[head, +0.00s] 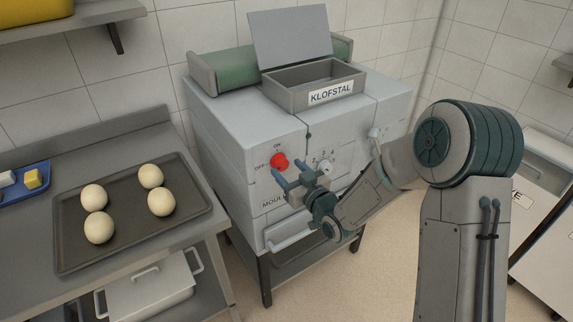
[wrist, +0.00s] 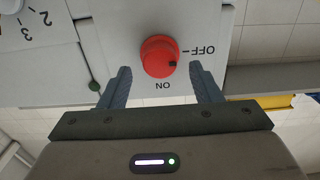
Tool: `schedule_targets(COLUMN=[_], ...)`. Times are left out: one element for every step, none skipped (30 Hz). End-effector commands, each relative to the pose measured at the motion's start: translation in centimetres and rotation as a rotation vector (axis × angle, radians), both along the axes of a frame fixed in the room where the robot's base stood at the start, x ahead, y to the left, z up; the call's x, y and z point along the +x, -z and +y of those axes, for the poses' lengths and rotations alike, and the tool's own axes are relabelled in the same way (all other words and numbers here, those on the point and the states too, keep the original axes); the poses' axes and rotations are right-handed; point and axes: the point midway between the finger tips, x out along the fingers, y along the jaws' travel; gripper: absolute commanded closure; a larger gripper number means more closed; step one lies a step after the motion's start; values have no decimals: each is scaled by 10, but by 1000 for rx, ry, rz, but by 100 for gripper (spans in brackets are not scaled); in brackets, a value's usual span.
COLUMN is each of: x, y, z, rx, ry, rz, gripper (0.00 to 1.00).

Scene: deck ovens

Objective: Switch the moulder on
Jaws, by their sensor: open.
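The moulder (head: 240,130) is a light grey machine with a "MOUL..." label partly hidden by my gripper. On its front is a red round knob (head: 279,161) with OFF at its left and ON above it. In the upside-down wrist view the red knob (wrist: 158,55) has a dark mark on its lower-right side, between the OFF and ON labels. My gripper (head: 287,172) is open in front of the knob. In the wrist view its fingers (wrist: 160,70) stand on either side of the knob with gaps, holding nothing.
A numbered dial (head: 325,166) is right of the knob. A KLOFSTAL hopper (head: 331,92) with its lid up and a green roller (head: 232,66) are on top. At left, a bench holds a dark tray (head: 135,215) with several dough balls and a blue tray (head: 40,188).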

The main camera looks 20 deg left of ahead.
Motion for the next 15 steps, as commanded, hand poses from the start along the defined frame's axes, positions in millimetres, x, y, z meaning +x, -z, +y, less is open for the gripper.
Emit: schedule_targets(x=[4, 6, 7, 8, 9, 10, 11, 11, 11, 12, 12, 12, 12, 12, 11], y=[-1, -1, 0, 0, 0, 0, 0, 0, 0, 0, 1, 1, 1, 1, 1], z=[4, 7, 9, 10, 12, 13, 13, 14, 14, 14, 14, 14, 14, 14, 14], rx=[0, -1, -1, -1, -1, -1, -1, -1, -1, -1, -1, -1, -1, -1, -1], ry=[-1, -1, -1, -1, -1, -1, -1, -1, -1, -1, 0, 0, 0, 0, 0], rz=[1, 1, 1, 1, 1, 1, 1, 1, 1, 1, 1, 1, 1, 1, 1], gripper=[42, 42, 42, 42, 42, 42, 42, 42, 42, 42, 42, 42, 42, 42, 42])
